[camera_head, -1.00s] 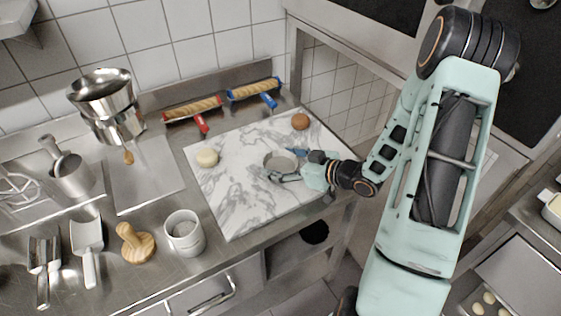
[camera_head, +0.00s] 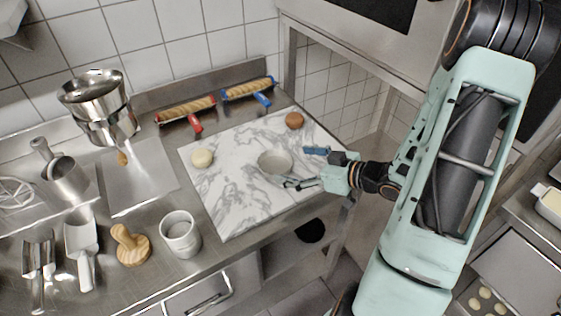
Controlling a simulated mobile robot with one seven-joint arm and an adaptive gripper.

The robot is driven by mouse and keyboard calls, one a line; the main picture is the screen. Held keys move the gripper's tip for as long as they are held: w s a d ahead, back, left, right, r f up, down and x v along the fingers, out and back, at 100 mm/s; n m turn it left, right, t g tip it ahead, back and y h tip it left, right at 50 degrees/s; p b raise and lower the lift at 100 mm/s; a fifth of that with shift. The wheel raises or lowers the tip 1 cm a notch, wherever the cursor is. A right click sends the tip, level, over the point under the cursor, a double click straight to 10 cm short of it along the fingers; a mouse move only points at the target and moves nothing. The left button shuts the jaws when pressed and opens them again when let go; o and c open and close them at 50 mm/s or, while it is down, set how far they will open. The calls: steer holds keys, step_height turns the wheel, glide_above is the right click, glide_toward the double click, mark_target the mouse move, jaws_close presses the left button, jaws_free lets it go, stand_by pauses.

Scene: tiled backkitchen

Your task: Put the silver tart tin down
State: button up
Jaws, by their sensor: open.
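The silver tart tin (camera_head: 275,162) is a small round shallow tin. It sits on the marble board (camera_head: 235,195), a little right of the board's middle. My gripper (camera_head: 302,168) is open to the right of the tin, with one finger toward the back and one toward the front. The tin is not between the fingers. The front fingertip lies close to the tin's right edge; I cannot tell whether it touches.
A pale dough ball (camera_head: 202,158) and a brown ball (camera_head: 294,120) sit on the board. Two rollers, red-handled (camera_head: 187,111) and blue-handled (camera_head: 248,88), lie behind it. A white cup (camera_head: 180,233) and wooden press (camera_head: 131,246) stand at front left. The board's front is clear.

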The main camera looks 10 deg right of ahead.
steer(key=v, duration=0.5)
stand_by(0.3)
